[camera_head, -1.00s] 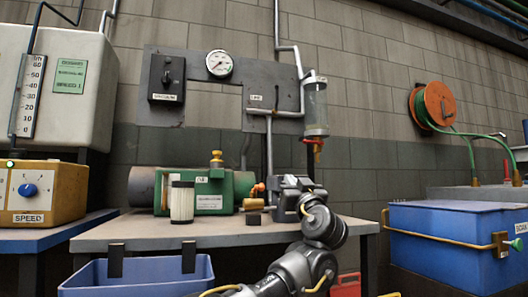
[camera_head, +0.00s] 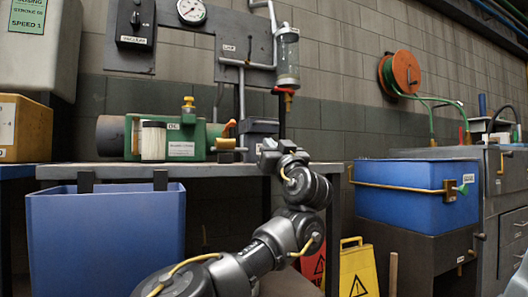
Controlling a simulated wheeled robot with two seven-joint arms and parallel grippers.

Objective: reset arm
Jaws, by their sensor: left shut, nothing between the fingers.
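My left arm rises from the bottom of the head view, dark grey with yellow cables. Its gripper (camera_head: 268,152) is at the top end of the arm, in front of the right end of the workbench (camera_head: 100,171). It is shut with nothing seen in it, and the fingertips are small and partly hidden by the wrist. A grey device (camera_head: 258,128) stands behind it on the bench. I cannot tell the gap between them. My right gripper is not in view.
A blue bin (camera_head: 105,235) hangs at the front. A blue tank (camera_head: 405,195) stands right, with a yellow floor sign (camera_head: 357,270) below.

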